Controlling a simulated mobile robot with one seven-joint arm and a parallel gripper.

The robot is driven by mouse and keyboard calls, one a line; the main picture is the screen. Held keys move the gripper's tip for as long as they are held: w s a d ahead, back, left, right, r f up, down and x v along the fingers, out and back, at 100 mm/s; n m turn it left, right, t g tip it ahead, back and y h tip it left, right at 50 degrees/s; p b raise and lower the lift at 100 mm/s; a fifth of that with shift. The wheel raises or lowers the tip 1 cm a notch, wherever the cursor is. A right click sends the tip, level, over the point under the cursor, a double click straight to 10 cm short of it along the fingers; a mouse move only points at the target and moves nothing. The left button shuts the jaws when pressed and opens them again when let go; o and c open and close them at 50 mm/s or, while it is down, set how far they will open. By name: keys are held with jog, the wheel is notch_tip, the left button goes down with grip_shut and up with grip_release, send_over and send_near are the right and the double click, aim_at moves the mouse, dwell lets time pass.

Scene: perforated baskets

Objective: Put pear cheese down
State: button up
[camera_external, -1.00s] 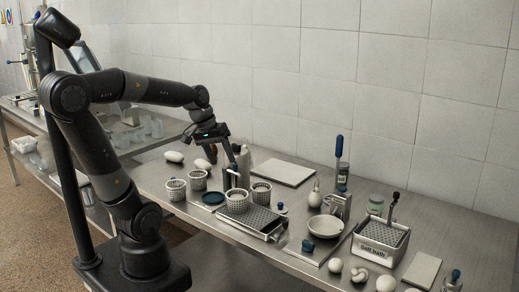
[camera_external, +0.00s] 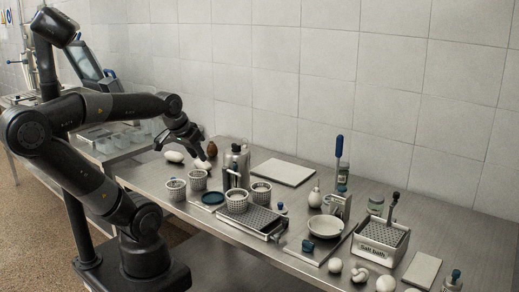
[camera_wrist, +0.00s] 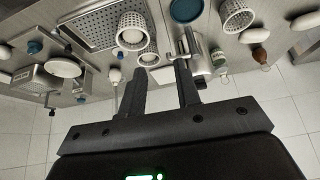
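My gripper (camera_external: 203,156) is raised over the far left part of the steel table. In the wrist view its two fingers (camera_wrist: 160,78) are apart, with nothing seen held between them. A brown pear-shaped piece (camera_external: 211,149) stands upright on the table just right of the gripper, apart from it; it also shows at the right of the wrist view (camera_wrist: 260,55). A pale pear-shaped piece (camera_external: 315,198) stands further right, by the white plate; I cannot tell which is the pear cheese. A white oval piece (camera_external: 202,164) lies just below the fingers in the external view.
Several perforated baskets (camera_external: 237,202) and a perforated tray (camera_external: 255,219) stand mid-table. A metal canister (camera_external: 236,160) is right of the gripper. A salt bath (camera_external: 376,247) and white plate (camera_external: 325,227) are further right. A white board (camera_external: 283,172) lies at the back.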

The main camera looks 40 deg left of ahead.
jog(key=w+d+m+t+h, duration=0.1)
jog(key=w+d+t, duration=0.1)
jog(key=w+d, duration=0.35)
jog(key=w+d+t+h, duration=0.1)
jog(key=w+d, duration=0.2)
jog(key=w, duration=0.6)
jog(key=n+t+y, duration=0.1)
jog(key=t+y, duration=0.1)
jog(key=t, duration=0.7)
send_over(313, 196)
notch_tip(313, 196, down, 15)
jog(key=shift+f, duration=0.15)
jog(key=w, duration=0.5)
jog(key=shift+c, duration=0.2)
jog(key=shift+s, duration=0.1)
grip_shut()
